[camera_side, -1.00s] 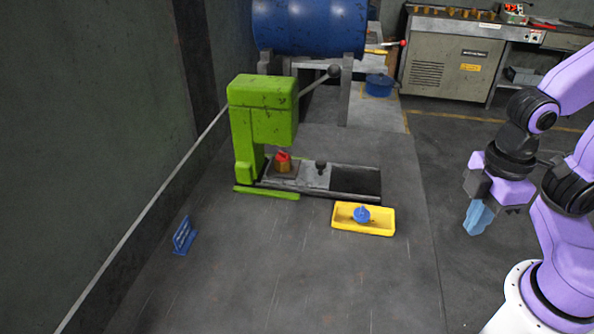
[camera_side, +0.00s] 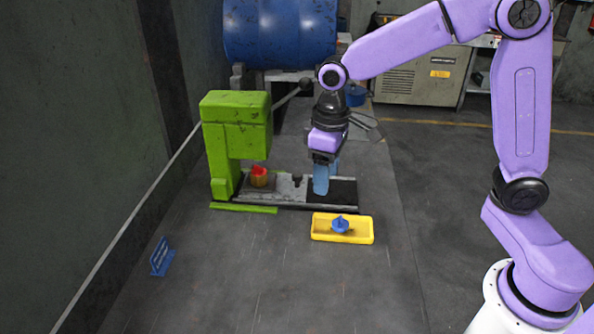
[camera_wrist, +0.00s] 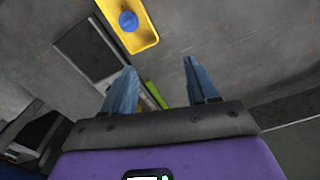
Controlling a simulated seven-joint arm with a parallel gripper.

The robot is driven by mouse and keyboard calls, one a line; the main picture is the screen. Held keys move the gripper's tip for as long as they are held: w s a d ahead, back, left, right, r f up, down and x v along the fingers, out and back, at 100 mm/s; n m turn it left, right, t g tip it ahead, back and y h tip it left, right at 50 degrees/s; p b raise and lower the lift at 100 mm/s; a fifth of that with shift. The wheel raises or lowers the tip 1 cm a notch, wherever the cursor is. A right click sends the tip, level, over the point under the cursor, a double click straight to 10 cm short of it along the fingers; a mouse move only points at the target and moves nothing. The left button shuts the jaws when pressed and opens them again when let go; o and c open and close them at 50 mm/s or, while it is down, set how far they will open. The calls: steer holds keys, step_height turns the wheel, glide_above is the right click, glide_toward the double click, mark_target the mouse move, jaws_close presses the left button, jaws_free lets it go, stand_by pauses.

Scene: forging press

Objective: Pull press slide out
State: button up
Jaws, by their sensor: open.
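The green press (camera_side: 236,125) stands at the left in the side view. Its low grey slide (camera_side: 284,190) runs out to the right from under the press head, with a short dark knob (camera_side: 297,181) on it. A brass piece with a red top (camera_side: 259,177) sits on the slide near the press. A dark plate (camera_side: 343,192) lies at the right end of the rail. My gripper (camera_side: 322,190) is open, pointing down just right of the knob, over or near the dark plate; contact cannot be told. In the wrist view its blue fingers (camera_wrist: 158,65) are apart with nothing seen between them.
A yellow tray (camera_side: 320,236) holding a blue knobbed part (camera_side: 340,225) lies in front of the rail. A blue sign (camera_side: 161,257) stands at the left. A blue drum (camera_side: 280,35) is behind the press.

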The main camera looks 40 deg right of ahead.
steer(key=w+d+f+m, duration=0.2)
steer(key=w+f+m, duration=0.1)
steer(key=w, duration=0.7)
steer(key=m, duration=0.3)
glide_above(297, 174)
step_height(297, 174, down, 3)
steer(key=shift+s+a, duration=0.1)
steer(key=shift+s, duration=0.05)
steer(key=shift+f, duration=3.8)
